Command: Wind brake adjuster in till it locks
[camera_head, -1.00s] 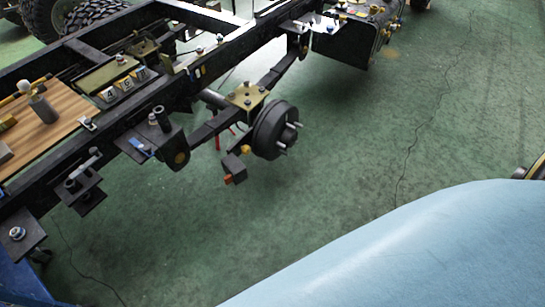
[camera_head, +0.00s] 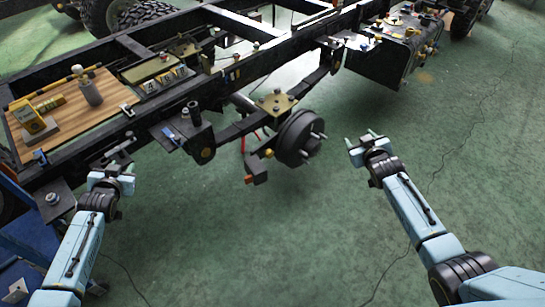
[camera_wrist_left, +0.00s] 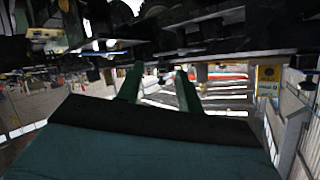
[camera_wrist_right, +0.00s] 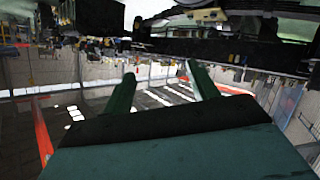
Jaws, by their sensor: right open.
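The dark brake drum (camera_head: 299,137) with wheel studs hangs on the axle below the chassis rail. A small bracket with an orange-tipped block (camera_head: 257,178) and a yellow knob (camera_head: 268,154) sits at its lower left. I cannot tell which part is the brake adjuster. My right gripper (camera_head: 362,140) is open and empty, to the right of the drum and apart from it; its spread green fingers show in the right wrist view (camera_wrist_right: 163,85). My left gripper (camera_head: 112,172) is at the left, near the rail's front brackets. Its fingers are apart and empty in the left wrist view (camera_wrist_left: 158,85).
The black chassis frame (camera_head: 225,72) runs diagonally across the scene. A black tank (camera_head: 385,62) hangs at upper right. The green floor around the drum is clear.

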